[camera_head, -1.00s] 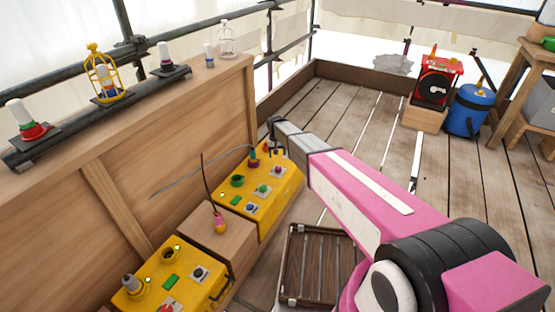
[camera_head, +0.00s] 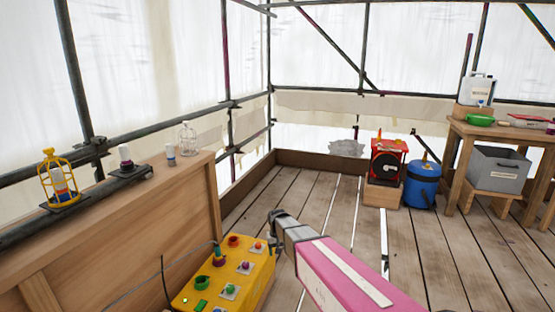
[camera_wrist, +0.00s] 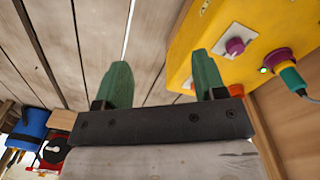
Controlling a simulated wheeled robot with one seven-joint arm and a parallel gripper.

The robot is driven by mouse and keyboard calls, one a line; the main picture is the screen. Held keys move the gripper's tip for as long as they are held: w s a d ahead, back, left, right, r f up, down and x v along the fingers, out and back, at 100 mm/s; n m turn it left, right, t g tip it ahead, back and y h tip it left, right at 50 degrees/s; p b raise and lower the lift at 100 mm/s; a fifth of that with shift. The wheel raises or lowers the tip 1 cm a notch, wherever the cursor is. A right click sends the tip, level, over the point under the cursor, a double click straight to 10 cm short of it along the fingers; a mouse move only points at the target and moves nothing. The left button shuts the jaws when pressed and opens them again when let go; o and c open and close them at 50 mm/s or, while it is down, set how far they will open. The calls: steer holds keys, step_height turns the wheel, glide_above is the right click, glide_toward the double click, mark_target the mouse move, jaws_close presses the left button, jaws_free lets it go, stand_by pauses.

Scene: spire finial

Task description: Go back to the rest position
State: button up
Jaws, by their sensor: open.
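My gripper (camera_wrist: 161,82) is open and empty. In the wrist view its two green fingers stand apart with plank floor between them. In the head view my gripper (camera_head: 275,220) is at the end of my pink arm, just right of the yellow control box (camera_head: 262,268). That box also fills the upper right of the wrist view (camera_wrist: 205,30), close beside the right finger. It carries coloured buttons and a plugged connector (camera_head: 217,254) with a cable; the connector also shows in the wrist view (camera_wrist: 284,66).
A wooden panel wall (camera_head: 130,240) stands at the left, with a yellow caged lamp (camera_head: 60,178) on its top rail. A red reel (camera_head: 388,162), a blue drum (camera_head: 422,185) and a wooden table (camera_head: 500,133) stand at the right. The plank floor (camera_head: 330,195) between is clear.

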steer(key=s+d+r+m, duration=0.1)
steer(key=s+d+r, duration=0.3)
steer(key=s+d, duration=0.5)
steer(key=s+d+r+m, duration=0.1)
steer(key=s+d+r, duration=0.2)
steer(key=s+d, duration=0.7)
steer(key=shift+d+r, duration=0.15)
steer(key=shift+r, duration=0.25)
